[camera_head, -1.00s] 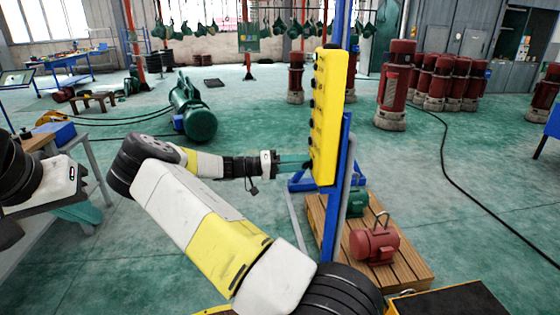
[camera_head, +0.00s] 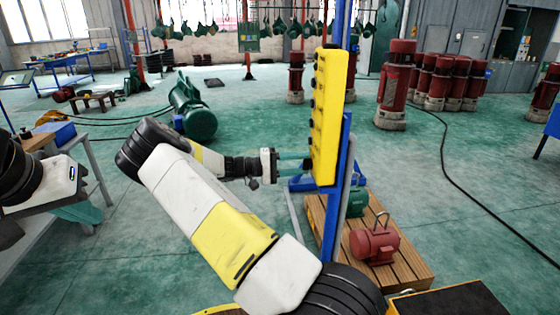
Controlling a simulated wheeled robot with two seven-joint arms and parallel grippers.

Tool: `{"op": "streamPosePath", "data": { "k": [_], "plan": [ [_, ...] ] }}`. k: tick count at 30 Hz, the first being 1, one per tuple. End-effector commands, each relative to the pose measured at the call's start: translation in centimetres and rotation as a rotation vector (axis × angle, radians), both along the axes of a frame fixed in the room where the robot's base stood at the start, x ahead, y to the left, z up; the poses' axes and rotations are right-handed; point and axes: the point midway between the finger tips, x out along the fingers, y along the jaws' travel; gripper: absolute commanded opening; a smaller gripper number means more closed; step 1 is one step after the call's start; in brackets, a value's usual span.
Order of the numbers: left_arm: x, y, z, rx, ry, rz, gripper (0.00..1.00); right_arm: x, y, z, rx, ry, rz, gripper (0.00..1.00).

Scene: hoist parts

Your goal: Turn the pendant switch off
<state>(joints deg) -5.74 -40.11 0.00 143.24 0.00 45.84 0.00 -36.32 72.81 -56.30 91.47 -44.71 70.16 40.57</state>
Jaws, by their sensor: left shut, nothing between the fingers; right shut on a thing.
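The yellow pendant (camera_head: 330,120) hangs upright against a blue post in the middle of the head view. Small dark buttons or knobs line its left edge. My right gripper (camera_head: 304,161) reaches it from the left, low on its button side. Its two teal fingers show slightly apart, with their tips at the pendant's face, shut on the pendant switch. My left gripper (camera_head: 88,212) is shut and empty at the left, beside the grey table and far from the pendant.
The blue post (camera_head: 335,215) stands by a wooden pallet (camera_head: 405,265) carrying a red motor (camera_head: 374,243) and a green motor (camera_head: 356,202). A grey table (camera_head: 95,175) is at the left. Red hoist cylinders (camera_head: 397,85) stand at the back right. The floor between is open.

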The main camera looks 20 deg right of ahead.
Motion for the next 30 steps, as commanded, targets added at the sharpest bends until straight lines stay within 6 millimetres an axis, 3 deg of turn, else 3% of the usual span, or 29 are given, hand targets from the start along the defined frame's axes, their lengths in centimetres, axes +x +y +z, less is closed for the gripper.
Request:
{"op": "streamPosePath", "data": {
  "k": [15,30],
  "plan": [
    [0.00,0.00,0.00,0.000,0.000,0.000,0.00,-0.11,0.03,-0.32,0.097,0.391,-0.001,0.00],
    [0.00,0.00,0.00,0.000,0.000,0.000,0.00,-0.13,0.07,-0.34,0.123,0.508,-0.001,0.00]
  ]
}}
